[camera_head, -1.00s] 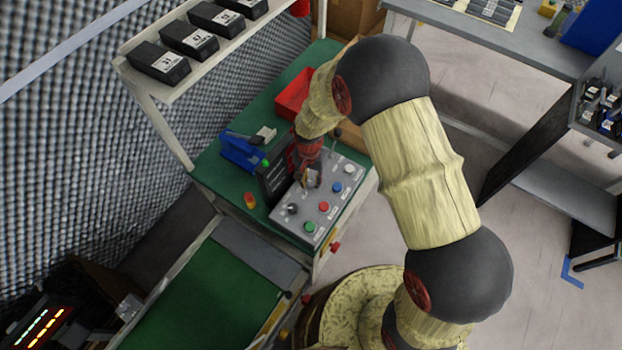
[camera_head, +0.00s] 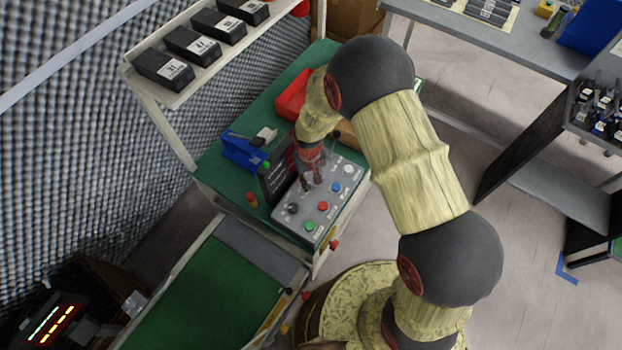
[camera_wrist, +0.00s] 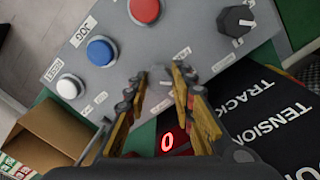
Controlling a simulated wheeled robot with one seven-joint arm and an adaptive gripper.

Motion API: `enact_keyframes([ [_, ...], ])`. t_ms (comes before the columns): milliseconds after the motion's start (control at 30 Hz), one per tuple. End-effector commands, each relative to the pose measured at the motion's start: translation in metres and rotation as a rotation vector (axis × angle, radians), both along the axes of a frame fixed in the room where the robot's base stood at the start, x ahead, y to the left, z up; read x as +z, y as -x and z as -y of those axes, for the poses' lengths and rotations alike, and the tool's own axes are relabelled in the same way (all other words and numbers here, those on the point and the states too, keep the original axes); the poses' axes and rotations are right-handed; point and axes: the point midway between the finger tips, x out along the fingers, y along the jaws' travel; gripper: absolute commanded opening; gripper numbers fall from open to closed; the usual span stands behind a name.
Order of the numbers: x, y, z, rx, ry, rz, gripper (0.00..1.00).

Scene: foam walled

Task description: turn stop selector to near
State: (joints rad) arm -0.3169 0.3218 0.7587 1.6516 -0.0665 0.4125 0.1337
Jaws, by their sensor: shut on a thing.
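A grey control panel (camera_head: 328,202) lies on the green bench, with buttons and a black knob (camera_head: 292,208) at its near left corner. My gripper (camera_head: 311,184) points down at the middle of the panel's far part. In the wrist view its two yellow-sided fingers (camera_wrist: 160,72) are close together around a small grey piece (camera_wrist: 158,75) on the panel, which I take for the stop selector. The fingers hide most of it, so its pointing direction cannot be read. The black knob (camera_wrist: 236,20) stands apart at upper right in the wrist view.
Red (camera_wrist: 144,10), blue (camera_wrist: 100,51) and white (camera_wrist: 69,87) buttons sit beside the fingers. A black display board (camera_wrist: 275,115) with a red "0" stands close by. A blue device (camera_head: 243,150) and red bin (camera_head: 292,95) are behind.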

Motion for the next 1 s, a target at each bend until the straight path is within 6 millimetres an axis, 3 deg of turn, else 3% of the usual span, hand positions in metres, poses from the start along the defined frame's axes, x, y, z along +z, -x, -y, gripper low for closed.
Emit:
enact_keyframes([
  [567, 0.0001, -0.0004, -0.0004, 0.036, 0.000, 0.001, 0.00],
  [600, 0.0001, -0.0004, -0.0004, 0.036, 0.000, 0.001, 0.26],
  [900, 0.0000, -0.0002, -0.0001, 0.035, 0.000, 0.001, 0.43],
  [1000, 0.0000, -0.0002, 0.0000, 0.035, 0.000, 0.000, 0.43],
])
